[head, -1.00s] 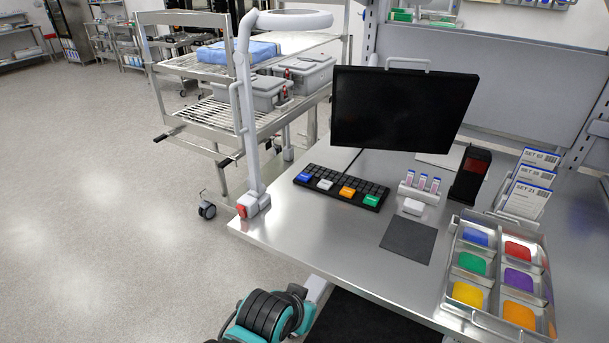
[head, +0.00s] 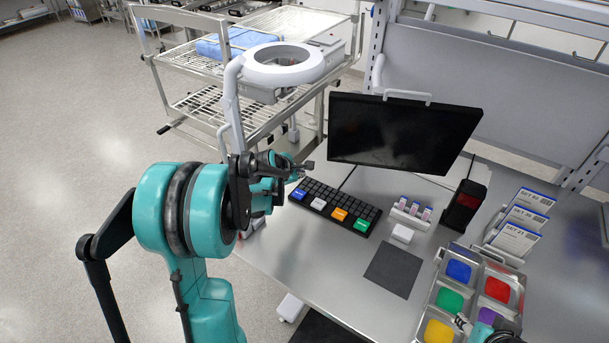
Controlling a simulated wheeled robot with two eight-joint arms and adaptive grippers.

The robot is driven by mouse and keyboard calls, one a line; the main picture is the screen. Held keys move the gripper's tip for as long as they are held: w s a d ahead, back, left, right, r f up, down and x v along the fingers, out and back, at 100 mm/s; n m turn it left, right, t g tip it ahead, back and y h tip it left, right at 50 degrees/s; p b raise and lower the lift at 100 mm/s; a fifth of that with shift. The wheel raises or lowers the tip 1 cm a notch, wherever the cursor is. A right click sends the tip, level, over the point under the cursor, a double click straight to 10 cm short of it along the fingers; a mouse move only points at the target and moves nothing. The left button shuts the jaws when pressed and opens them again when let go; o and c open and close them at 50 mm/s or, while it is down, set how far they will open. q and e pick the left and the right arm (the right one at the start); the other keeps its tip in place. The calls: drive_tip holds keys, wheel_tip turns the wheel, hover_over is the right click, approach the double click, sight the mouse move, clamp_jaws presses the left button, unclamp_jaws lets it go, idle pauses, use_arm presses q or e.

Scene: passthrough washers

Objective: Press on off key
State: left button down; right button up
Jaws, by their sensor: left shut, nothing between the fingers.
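My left gripper (head: 305,167) is shut and empty. It is above the bench's left edge, just beyond the upper left end of the black keyboard (head: 335,207), below the ring-shaped lamp head (head: 289,62). The keyboard has blue, white, orange and green keys along its front. I cannot read an on/off label on any key. The red part at the lamp's base is mostly hidden behind my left arm. Part of my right gripper (head: 463,323) shows at the lower right over the coloured trays; its jaws are unclear.
A dark monitor (head: 400,132) stands behind the keyboard. A dark mat (head: 394,268), a vial holder (head: 410,211), a black device (head: 464,208) and a metal tray set (head: 430,306) occupy the bench's right. A wire cart (head: 205,105) stands behind the lamp.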

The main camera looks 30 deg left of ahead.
sight(298, 195)
use_arm(q)
drive_tip(key=shift+w+a+f+n, duration=0.1)
drive_tip(key=shift+w+a+n, duration=0.55)
drive_tip(key=shift+a, duration=0.2)
use_arm(e)
drive_tip(key=shift+w+r, duration=0.15)
drive_tip(key=shift+r, duration=0.35)
use_arm(q)
drive_tip(key=shift+f, duration=0.1)
use_arm(e)
drive_tip(key=shift+f, duration=0.1)
use_arm(q)
wheel_tip(298, 195, down, 9)
drive_tip(key=b, duration=0.6)
drive_tip(key=shift+r, duration=0.2)
use_arm(e)
wheel_tip(298, 195, down, 6)
drive_tip(key=shift+f, duration=0.2)
use_arm(q)
drive_tip(key=shift+f+b, duration=0.4)
drive_tip(key=shift+b, duration=0.25)
use_arm(e)
drive_tip(key=shift+f, duration=0.45)
